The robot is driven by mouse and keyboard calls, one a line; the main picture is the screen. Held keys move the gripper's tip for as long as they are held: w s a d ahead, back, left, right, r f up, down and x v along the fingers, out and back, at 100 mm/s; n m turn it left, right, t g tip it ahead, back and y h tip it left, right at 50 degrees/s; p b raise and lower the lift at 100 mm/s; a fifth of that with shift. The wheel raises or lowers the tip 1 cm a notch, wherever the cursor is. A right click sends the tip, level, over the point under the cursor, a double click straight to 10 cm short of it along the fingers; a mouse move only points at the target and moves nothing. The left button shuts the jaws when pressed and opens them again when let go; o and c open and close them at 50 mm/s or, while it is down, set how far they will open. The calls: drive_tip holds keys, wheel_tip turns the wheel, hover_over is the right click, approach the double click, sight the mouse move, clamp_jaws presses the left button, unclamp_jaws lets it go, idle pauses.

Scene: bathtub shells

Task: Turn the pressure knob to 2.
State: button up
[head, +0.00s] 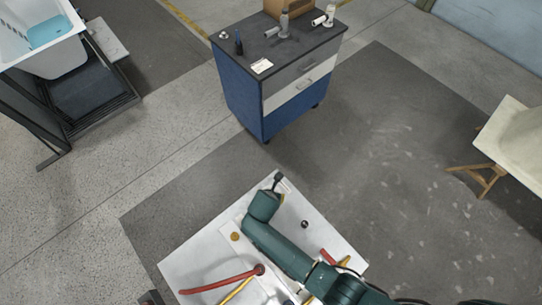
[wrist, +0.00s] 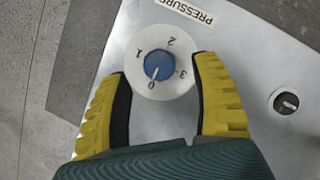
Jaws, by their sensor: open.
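The pressure knob (wrist: 158,66) is a round blue knob on a white dial (wrist: 148,40) marked 0, 1, 2 and 3. Its white pointer line is turned toward the 0, at the lower side in the wrist view. A "PRESSURE" label (wrist: 186,11) is above the dial. My gripper (wrist: 162,69) is open, with one yellow finger to the left of the dial and one to the right. The knob lies between the fingertips with gaps to its sides; I cannot tell their height over the panel. In the head view, my arm hides the knob.
A small black knob (wrist: 286,103) sits on the metal panel (wrist: 260,60), right of the dial. In the head view, the panel (head: 190,262) also carries red and yellow handles (head: 222,283). A blue tool cabinet (head: 240,98) stands behind, with open floor between.

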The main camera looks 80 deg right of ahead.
drive_tip(key=x, duration=0.3)
drive_tip(key=shift+w+d+f+b, duration=0.1)
drive_tip(key=shift+f+b, duration=0.1)
drive_tip(key=shift+b, duration=0.1)
clamp_jaws()
